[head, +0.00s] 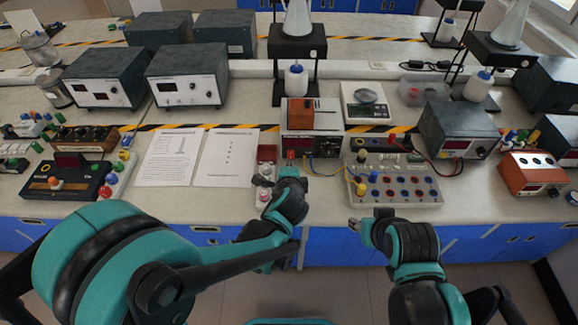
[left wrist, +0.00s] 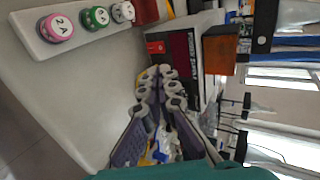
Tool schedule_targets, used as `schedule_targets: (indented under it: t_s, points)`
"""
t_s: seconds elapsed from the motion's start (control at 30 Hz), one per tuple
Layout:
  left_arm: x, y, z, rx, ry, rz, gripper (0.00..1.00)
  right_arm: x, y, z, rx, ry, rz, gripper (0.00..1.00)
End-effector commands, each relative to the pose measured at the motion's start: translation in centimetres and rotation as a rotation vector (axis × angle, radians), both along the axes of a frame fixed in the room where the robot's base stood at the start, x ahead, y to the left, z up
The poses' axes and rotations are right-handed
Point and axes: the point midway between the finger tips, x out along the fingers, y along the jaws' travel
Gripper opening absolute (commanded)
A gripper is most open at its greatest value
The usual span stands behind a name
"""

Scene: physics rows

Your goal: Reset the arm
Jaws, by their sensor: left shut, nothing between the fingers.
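My left arm reaches in from the left in the head view. My left gripper (head: 290,174) is over the bench's front edge, beside a small white panel with round knobs (head: 263,196). In the left wrist view my left gripper (left wrist: 160,82) is shut with nothing between its fingers. The panel (left wrist: 88,22) shows there too, with pink, green and white terminals, apart from the fingers. My right gripper (head: 356,224) is low in front of the bench, right of the left one. It is small in the picture, and I cannot tell if its fingers are apart.
A terminal box with red and blue knobs (head: 393,183) stands at the bench front, right of my left gripper. A meter box (head: 312,147) with an orange block (head: 300,113) is behind. Two printed sheets (head: 197,158) lie left. Floor shows in front of the blue cabinets.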

Motion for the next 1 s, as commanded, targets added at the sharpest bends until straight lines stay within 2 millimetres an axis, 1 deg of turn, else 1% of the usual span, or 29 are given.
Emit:
schedule_targets:
  t_s: [0.37,0.47,0.57,0.6,0.67,0.7,0.77,0.8,0.87,0.9,1.0]
  points:
    - [0.0,0.2,0.1,-0.005,0.002,0.005,0.00,0.0,0.0,0.0,0.000,0.000,0.000,0.40]
    - [-0.4,1.4,0.6,-0.047,0.018,0.046,0.00,0.0,0.0,0.0,0.000,0.000,0.000,0.40]
    - [-1.5,4.1,1.6,-0.151,0.057,0.144,0.00,0.0,0.0,0.0,0.000,0.000,0.000,0.40]
    - [-2.3,5.5,2.1,-0.210,0.078,0.199,0.00,0.0,0.0,0.0,0.000,0.000,0.000,0.40]
    - [-3.7,7.7,2.8,-0.308,0.110,0.290,0.00,0.0,0.0,0.0,0.000,0.000,0.000,0.40]
    - [-4.8,9.0,3.2,-0.377,0.132,0.355,0.00,0.0,0.0,0.0,0.000,0.000,0.000,0.40]
    - [-6.5,10.9,3.7,-0.480,0.160,0.451,0.00,0.0,0.0,0.0,0.000,0.000,0.000,0.40]
    - [-7.8,12.0,4.0,-0.546,0.179,0.515,0.00,0.0,0.0,0.0,0.000,0.000,0.000,0.40]
    - [-9.8,13.5,4.3,-0.650,0.204,0.609,0.00,0.0,0.0,0.0,0.000,0.000,0.000,0.40]
    - [-11.1,14.3,4.5,-0.718,0.220,0.674,0.00,0.0,0.0,0.0,0.000,0.000,0.000,0.40]
    - [-14.4,15.9,4.6,-0.874,0.253,0.819,0.00,0.0,0.0,0.0,0.000,0.000,0.000,0.40]
